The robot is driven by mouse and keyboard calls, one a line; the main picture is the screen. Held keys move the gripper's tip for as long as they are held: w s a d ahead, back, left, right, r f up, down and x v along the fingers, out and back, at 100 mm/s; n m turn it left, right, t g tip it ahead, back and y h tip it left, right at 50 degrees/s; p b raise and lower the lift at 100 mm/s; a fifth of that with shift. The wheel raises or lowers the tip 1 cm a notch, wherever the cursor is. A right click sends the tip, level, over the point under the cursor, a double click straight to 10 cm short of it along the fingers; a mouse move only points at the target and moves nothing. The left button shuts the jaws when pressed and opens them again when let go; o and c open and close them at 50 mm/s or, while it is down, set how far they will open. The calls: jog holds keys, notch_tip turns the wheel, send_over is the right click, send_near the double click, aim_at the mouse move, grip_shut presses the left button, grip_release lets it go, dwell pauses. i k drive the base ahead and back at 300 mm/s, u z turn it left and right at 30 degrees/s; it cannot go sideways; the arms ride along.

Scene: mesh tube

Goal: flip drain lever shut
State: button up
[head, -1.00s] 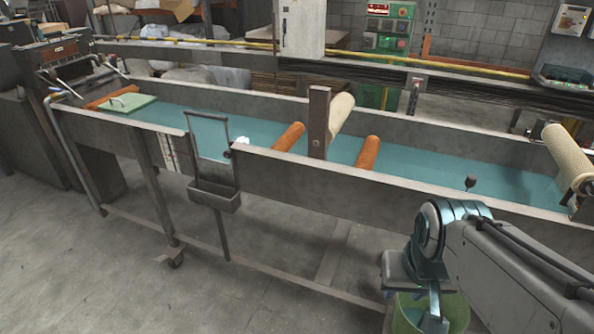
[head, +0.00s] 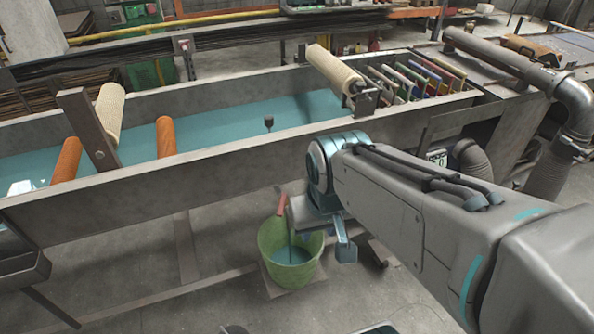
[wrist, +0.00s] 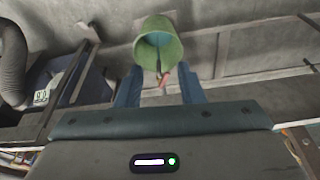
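A small red lever handle (head: 282,203) shows above the rim of a green bucket (head: 290,262) on the floor, just below the tank's near wall. Part of it is hidden by my gripper in the head view. In the wrist view the red handle (wrist: 163,84) shows between my two blue fingers, below the bucket mouth (wrist: 158,40). My gripper (wrist: 160,82) is open, and no contact with the handle can be made out. The bucket holds bluish-green liquid. The valve body is not clear.
The long tank (head: 130,203) of blue-green liquid runs behind my arm, with rollers across it. A thick grey pipe (head: 572,92) and a dark hose (head: 472,160) stand at the right. Bare floor lies in front of the tank.

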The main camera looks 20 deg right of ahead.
aim_at(281, 208)
jog(key=k, duration=0.7)
jog(key=z, duration=0.5)
jog(key=i, duration=1.2)
jog(key=u, duration=0.7)
